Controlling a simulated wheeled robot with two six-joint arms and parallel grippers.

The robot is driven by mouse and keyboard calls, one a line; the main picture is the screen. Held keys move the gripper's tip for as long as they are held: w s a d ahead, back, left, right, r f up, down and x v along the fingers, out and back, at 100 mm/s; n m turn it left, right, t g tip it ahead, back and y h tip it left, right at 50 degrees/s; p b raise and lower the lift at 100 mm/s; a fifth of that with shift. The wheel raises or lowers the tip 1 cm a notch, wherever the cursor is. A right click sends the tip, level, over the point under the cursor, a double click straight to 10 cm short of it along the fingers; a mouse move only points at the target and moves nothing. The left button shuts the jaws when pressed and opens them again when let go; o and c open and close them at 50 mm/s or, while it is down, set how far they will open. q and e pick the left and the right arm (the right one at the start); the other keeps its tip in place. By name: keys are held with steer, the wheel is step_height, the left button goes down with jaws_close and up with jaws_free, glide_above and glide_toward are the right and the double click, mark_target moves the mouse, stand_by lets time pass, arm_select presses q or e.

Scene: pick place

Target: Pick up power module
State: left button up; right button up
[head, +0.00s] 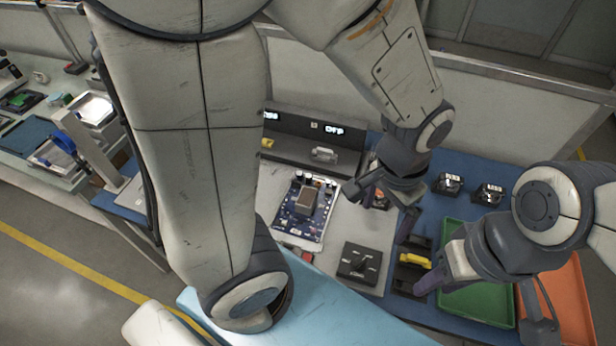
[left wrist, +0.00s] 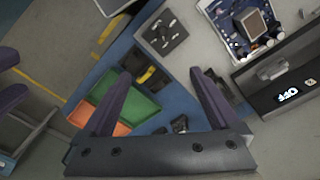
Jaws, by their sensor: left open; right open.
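No label shows which part is the power module. A black part with a yellow piece (head: 413,260) sits in a dark holder on the blue mat; it also shows in the left wrist view (left wrist: 151,75), between my fingers in the picture. My left gripper (head: 382,205) is open and empty, above the work surface, up and left of that part in the head view. Its fingers (left wrist: 160,73) are apart in the left wrist view. My right gripper (head: 475,303) is open near the green tray, right of the part. Its fingers also show at the left wrist view's left edge.
A blue circuit board (head: 303,208) and a black box (head: 361,262) lie on the grey surface. A dark unit reading OFF (head: 315,140) stands behind. A green tray (head: 478,232), an orange tray (head: 575,300) and two black-and-silver parts (head: 489,194) are at right.

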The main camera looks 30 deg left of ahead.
arm_select(q)
steer(key=w+a+n+p, duration=0.3)
steer(key=w+a+p, duration=0.2)
steer(key=w+a, duration=0.15)
arm_select(e)
step_height(320, 180, up, 16)
steer(key=p, duration=0.9)
arm_select(q)
steer(key=n+b, duration=0.5)
glide_above(309, 192)
steer(key=f, duration=1.6)
steer(key=shift+s+d+f, duration=0.15)
steer(key=shift+s+f, duration=0.15)
steer(key=shift+w+a+f+b, duration=0.1)
steer(key=shift+w+f+b, duration=0.05)
steer(key=shift+f+b, duration=1.1)
steer(key=shift+w+a+f+b, duration=0.15)
steer(key=shift+f+b, duration=0.65)
steer(key=shift+f, duration=0.7)
steer(key=shift+r, duration=0.1)
arm_select(e)
step_height(309, 192, down, 9)
steer(key=shift+r, duration=0.2)
arm_select(q)
jaws_close()
